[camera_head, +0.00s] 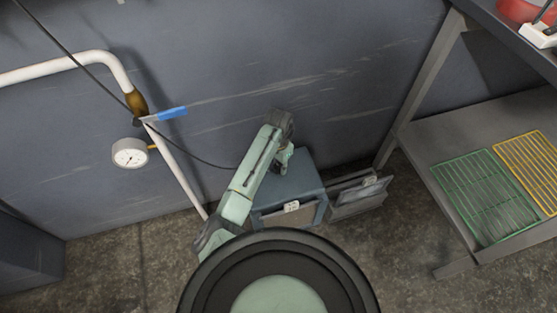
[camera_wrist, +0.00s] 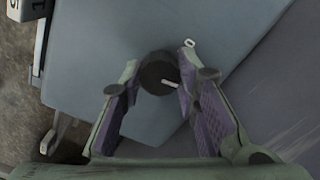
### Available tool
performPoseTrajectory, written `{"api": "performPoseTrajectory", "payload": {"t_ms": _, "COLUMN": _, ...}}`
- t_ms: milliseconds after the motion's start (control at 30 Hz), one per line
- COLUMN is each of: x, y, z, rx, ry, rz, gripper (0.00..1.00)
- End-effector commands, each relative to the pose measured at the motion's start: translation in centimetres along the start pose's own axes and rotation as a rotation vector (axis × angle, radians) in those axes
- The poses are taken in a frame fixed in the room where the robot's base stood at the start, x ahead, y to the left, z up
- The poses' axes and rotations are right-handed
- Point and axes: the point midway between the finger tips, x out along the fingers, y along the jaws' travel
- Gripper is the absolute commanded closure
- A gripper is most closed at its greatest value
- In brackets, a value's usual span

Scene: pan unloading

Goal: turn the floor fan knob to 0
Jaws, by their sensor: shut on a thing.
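The floor fan's black round knob (camera_wrist: 157,70) stands on a blue-grey top surface (camera_wrist: 95,60) in the wrist view. Its white pointer line points to the right and slightly down in that view. A white 0 mark (camera_wrist: 190,43) lies on the surface up and right of the knob, apart from the pointer's direction. My gripper (camera_wrist: 160,64) has its two purple-padded fingers either side of the knob, shut on it. In the head view my gripper (camera_head: 284,160) is over the blue-grey box (camera_head: 306,180); there the knob is hidden.
A grey panel-like box (camera_head: 360,198) stands right of the blue-grey box. A metal shelf (camera_head: 450,140) with a green rack (camera_head: 484,195) and yellow rack (camera_head: 530,165) is at right. A white pipe (camera_head: 178,165) with a gauge (camera_head: 130,155) and blue-handled valve (camera_head: 170,113) is at left.

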Motion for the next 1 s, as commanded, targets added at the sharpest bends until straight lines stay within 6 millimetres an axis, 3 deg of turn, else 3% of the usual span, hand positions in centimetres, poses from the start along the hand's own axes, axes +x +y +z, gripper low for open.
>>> {"api": "performPoseTrajectory", "payload": {"t_ms": 1000, "x": -0.09, "y": 0.21, "z": 0.05, "rx": -0.901, "ry": -0.006, "rz": 0.002, "gripper": 0.99}}
